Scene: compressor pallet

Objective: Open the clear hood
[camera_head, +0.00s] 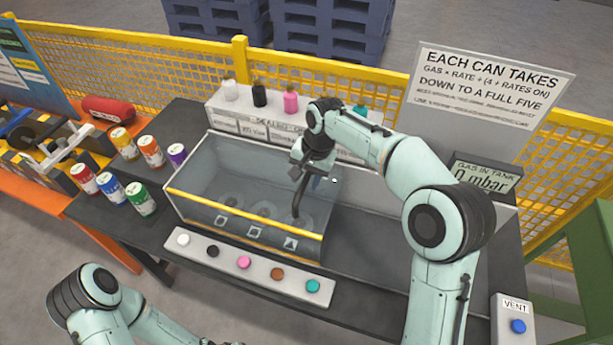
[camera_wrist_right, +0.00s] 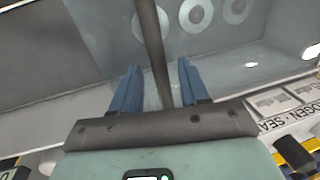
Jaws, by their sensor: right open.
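The clear hood (camera_head: 215,165) is a see-through box with yellow edges on the dark bench, and it looks closed. A dark bar-like handle (camera_head: 297,200) shows at its right end. My right gripper (camera_head: 312,180) is over that end, pointing down at the bar. In the right wrist view its two blue fingers (camera_wrist_right: 157,80) are apart, and the dark bar (camera_wrist_right: 153,40) runs between them without visible contact. Pale round fittings (camera_wrist_right: 196,14) show through the hood.
A button strip (camera_head: 245,262) lies along the hood's front. Several coloured cans (camera_head: 140,198) stand to its left. A white rack with bottles (camera_head: 291,103) is behind. A gas display (camera_head: 485,177) and a vent button (camera_head: 518,326) are at right. Bare bench lies right of the hood.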

